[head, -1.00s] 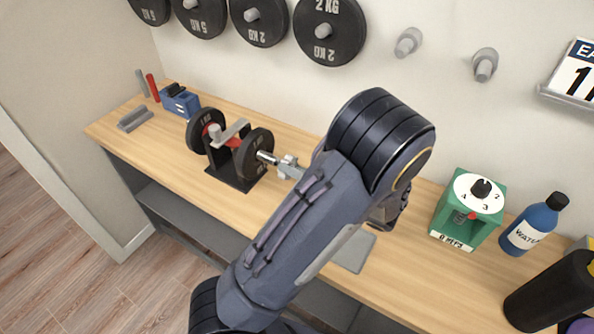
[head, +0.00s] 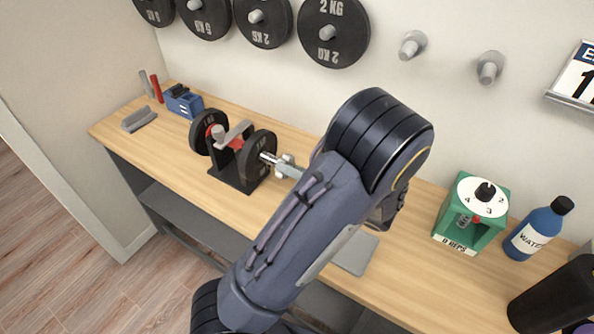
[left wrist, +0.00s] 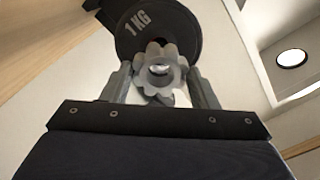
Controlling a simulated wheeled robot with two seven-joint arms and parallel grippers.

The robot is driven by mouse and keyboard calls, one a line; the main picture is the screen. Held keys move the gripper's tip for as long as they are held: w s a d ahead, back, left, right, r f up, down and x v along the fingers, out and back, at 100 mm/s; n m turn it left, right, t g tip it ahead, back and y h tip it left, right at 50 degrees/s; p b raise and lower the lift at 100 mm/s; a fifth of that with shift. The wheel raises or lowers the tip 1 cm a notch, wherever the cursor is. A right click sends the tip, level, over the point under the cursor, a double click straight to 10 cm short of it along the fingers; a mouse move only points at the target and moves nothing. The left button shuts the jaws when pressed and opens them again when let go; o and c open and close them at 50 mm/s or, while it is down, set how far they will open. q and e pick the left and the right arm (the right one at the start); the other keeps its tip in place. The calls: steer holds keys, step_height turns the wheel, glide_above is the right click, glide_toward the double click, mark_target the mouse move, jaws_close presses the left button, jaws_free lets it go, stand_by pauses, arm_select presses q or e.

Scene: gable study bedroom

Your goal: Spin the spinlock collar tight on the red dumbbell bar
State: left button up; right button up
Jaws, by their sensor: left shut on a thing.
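The dumbbell lies in a black stand (head: 232,178), with a dark plate (head: 258,157) on its near end and another (head: 207,130) on its far end. A little red of the bar (head: 237,143) shows between the plates. Its bare metal end (head: 268,157) sticks out toward my left gripper (head: 285,165). In the left wrist view the grey star-shaped collar (left wrist: 160,72) sits between the fingers of my left gripper (left wrist: 162,85), before the 1 KG plate (left wrist: 155,25). The gripper is shut on the collar. The arm hides part of the gripper in the head view. My right gripper is out of view.
A blue object (head: 183,101) stands at the far left. Weight plates hang on the wall.

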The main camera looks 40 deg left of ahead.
arm_select(q)
steer(key=shift+a, duration=0.55)
steer(key=o, duration=1.1)
steer(key=shift+c, duration=0.2)
steer(key=d, duration=0.7)
steer(key=shift+w+d, duration=0.35)
steer(key=shift+d, duration=0.05)
